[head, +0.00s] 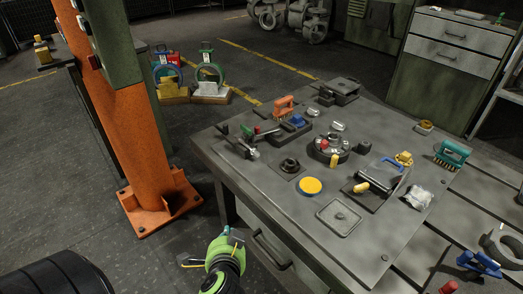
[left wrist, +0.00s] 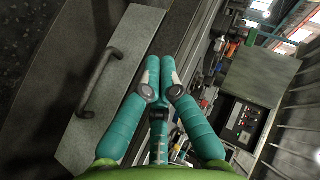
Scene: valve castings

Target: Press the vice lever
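A dark vice-like fixture (head: 383,178) sits on the right half of the grey workbench (head: 268,190). It has a blue part on top and a yellow grip (head: 361,187) at its left end; I cannot tell for certain that this is the vice lever. Another small device with a red knob (head: 257,130) stands near the bench's left edge. My left gripper (head: 228,236) is in front of the bench, below its top and well apart from both. In the left wrist view its teal fingers (left wrist: 160,62) come together at the tips with nothing between them. My right gripper is not in view.
The bench top also holds an orange-handled brush (head: 284,106), a round flanged casting (head: 331,149), a yellow disc (head: 311,186) and a flat square plate (head: 339,217). A drawer handle (head: 271,252) sticks out from the bench front near my left gripper. An orange post (head: 137,135) stands to the left.

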